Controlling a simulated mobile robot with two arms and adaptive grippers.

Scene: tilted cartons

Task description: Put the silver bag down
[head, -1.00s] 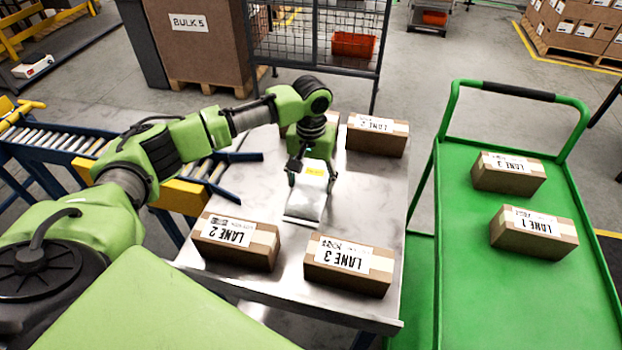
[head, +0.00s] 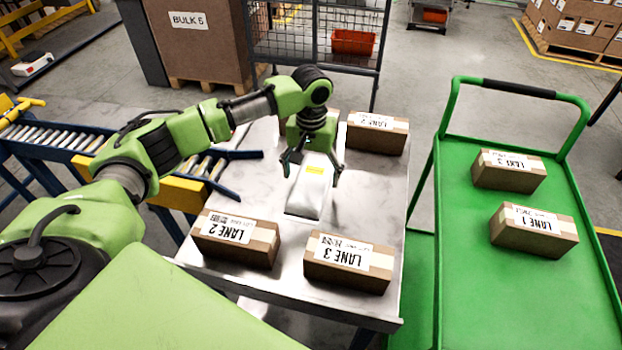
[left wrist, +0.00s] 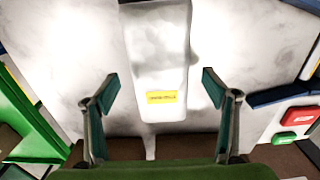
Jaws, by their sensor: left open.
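The silver bag (head: 310,192) with a yellow label lies on the metal table (head: 275,290) in the head view, between the front and back cartons. It also shows in the left wrist view (left wrist: 160,60), upper middle. My left gripper (head: 312,176) is open, its fingers spread to either side of the bag's far end. In the left wrist view the left gripper's fingertips (left wrist: 157,82) stand apart from the bag, with a gap on each side. My right gripper is not in view.
A LANE 2 carton (head: 236,242) and a LANE 3 carton (head: 347,264) sit at the table's front. Another carton (head: 377,136) stands at the back right. A green cart (head: 500,310) with two cartons is at the right. A roller conveyor (head: 60,135) is at the left.

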